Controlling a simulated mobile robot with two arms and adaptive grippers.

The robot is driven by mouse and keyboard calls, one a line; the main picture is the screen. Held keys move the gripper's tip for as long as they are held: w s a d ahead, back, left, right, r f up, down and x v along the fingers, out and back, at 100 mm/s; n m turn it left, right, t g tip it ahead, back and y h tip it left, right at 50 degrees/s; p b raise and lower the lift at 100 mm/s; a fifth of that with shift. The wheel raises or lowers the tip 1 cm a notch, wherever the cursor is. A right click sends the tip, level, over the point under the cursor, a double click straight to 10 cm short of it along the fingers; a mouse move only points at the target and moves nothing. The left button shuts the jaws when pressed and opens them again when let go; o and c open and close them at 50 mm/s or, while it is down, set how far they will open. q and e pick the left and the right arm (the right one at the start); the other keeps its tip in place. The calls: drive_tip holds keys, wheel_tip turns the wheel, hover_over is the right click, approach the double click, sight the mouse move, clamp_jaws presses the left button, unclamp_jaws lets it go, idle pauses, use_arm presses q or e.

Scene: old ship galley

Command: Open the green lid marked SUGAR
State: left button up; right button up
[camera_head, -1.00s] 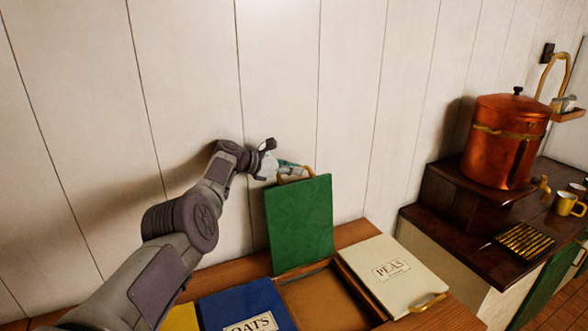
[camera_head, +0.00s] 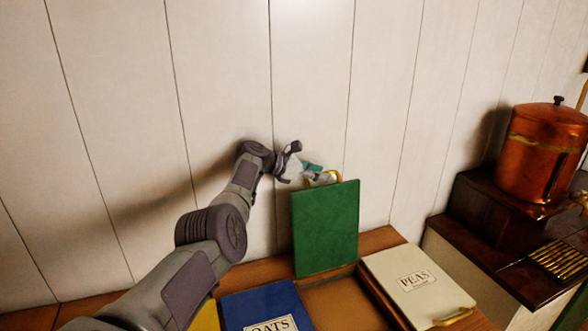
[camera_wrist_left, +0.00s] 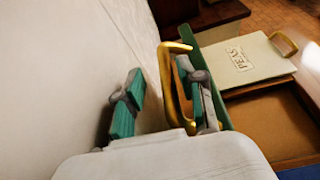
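The green lid (camera_head: 325,228) stands upright near the wall, raised from the bin top. No SUGAR marking shows on the face I see. An open compartment (camera_head: 345,300) lies in front of it. Its brass handle (camera_wrist_left: 168,85) is at the lid's top edge. My left gripper (camera_head: 314,172) is at that handle, near the wall. In the left wrist view its teal-padded fingers (camera_wrist_left: 160,76) are apart; the right-hand finger sits between the handle and the lid, the other is on the wall side. My right gripper is not in view.
A cream PEAS lid (camera_head: 415,282) lies closed to the right, and a blue OATS lid (camera_head: 265,305) closed to the left, with a yellow lid (camera_head: 205,318) beyond. A copper pot (camera_head: 540,155) stands on a dark stepped counter at right. The panelled wall is close behind.

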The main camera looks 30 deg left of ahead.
use_arm(q)
drive_tip(key=v, duration=1.1)
drive_tip(key=shift+s+d+f, duration=0.1)
drive_tip(key=shift+s, duration=0.05)
